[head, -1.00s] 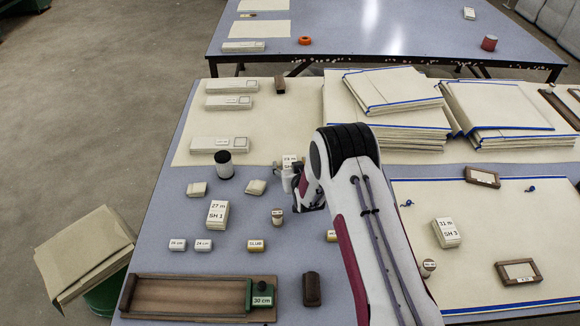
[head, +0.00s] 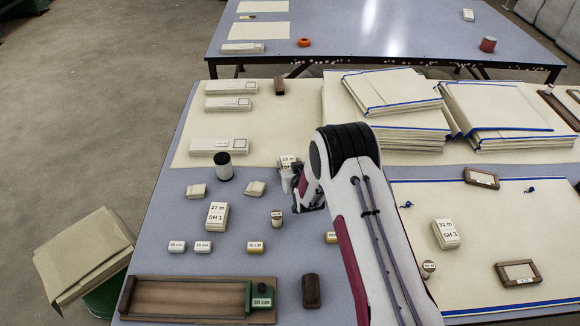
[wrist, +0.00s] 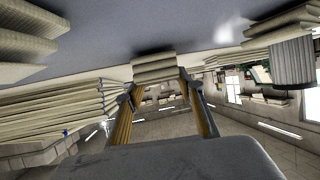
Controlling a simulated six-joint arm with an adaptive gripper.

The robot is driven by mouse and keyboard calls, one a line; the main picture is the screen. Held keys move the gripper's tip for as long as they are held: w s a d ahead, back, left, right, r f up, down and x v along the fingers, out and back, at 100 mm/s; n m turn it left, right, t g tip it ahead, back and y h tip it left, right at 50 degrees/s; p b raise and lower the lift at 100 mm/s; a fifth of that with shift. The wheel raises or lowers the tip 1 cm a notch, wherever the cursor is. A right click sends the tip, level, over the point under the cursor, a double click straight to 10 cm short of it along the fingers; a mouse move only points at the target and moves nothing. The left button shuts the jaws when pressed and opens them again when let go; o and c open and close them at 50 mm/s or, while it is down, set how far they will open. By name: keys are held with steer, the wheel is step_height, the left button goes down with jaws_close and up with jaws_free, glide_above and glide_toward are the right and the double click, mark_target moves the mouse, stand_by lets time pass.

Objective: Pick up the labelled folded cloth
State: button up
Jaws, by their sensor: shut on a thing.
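A small cream folded cloth with a white label (head: 288,161) is at my gripper, left of the arm's wrist in the head view. My gripper (wrist: 157,88) is shut on it in the wrist view. There the folded cloth (wrist: 154,66) shows as stacked layers between the two fingertips. In the head view my gripper hides part of the cloth, and the label is too small to read fully. I cannot tell from the head view whether it is clear of the table.
Another labelled cloth, 27 m SH 1 (head: 216,215), stands to the left, and 31 m SH 3 (head: 446,234) to the right. A dark cylinder (head: 223,166) is close on the left. Large cloth stacks (head: 395,98) lie behind. A wooden tray (head: 190,299) is at the front.

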steer(key=shift+r, duration=4.7)
steer(key=s+d+m+h, duration=0.2)
steer(key=d, duration=1.4)
steer(key=shift+r, duration=0.15)
steer(key=shift+a, duration=0.1)
steer(key=shift+f, duration=3.15)
steer(key=shift+f, duration=0.1)
steer(key=shift+f, duration=1.75)
